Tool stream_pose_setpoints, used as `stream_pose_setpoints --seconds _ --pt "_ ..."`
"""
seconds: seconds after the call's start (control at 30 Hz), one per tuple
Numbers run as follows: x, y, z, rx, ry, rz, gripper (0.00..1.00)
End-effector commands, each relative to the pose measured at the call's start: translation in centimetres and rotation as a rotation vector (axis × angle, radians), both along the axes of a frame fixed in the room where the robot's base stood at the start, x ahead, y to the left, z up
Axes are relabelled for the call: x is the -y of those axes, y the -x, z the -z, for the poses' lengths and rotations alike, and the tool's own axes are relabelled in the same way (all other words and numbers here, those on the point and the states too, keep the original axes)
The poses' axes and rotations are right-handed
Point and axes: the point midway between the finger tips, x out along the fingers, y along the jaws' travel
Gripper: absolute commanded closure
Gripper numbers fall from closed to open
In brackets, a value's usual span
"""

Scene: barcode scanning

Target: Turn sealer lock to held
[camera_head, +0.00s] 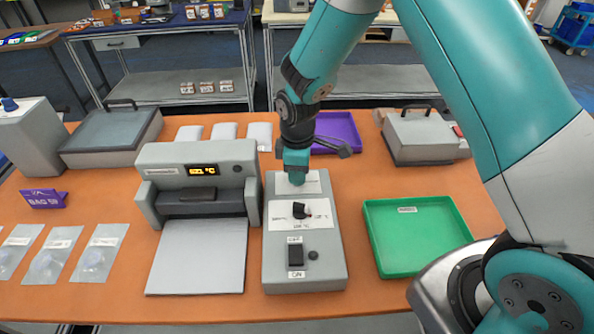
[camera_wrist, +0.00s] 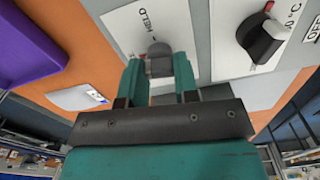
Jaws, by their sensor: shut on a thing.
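The sealer control box (camera_head: 338,260) is a grey unit on the orange table, beside the sealer (camera_head: 160,160). On its far end is a white plate (camera_head: 320,182) with the lock. My gripper (camera_head: 297,179) reaches down onto that plate and hides the lock in the head view. In the wrist view, the lock is a small grey knob (camera_wrist: 159,52) on the white plate, with the word HELD printed beside it. My gripper (camera_wrist: 159,78) is shut on the knob, with one teal finger on each side. The knob's exact pointing direction is hard to tell.
A black temperature dial (camera_head: 299,211) and a dark rocker switch (camera_head: 295,255) sit nearer on the same box. A green tray (camera_head: 415,240) lies to the right and a purple tray (camera_head: 345,130) behind. Clear bags (camera_head: 97,255) lie at the left.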

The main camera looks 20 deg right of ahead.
Motion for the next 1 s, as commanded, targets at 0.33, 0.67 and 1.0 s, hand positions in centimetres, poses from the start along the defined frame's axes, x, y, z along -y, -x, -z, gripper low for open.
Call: stream_pose_setpoints --seconds 0.33,0.67,1.0 --pt "0.06 -0.08 0.02 0.003 0.002 0.309 0.95" --pt "0.06 -0.12 -0.03 0.004 0.001 0.622 0.95" --pt "0.06 -0.1 -0.04 0.003 0.0 0.944 0.95"
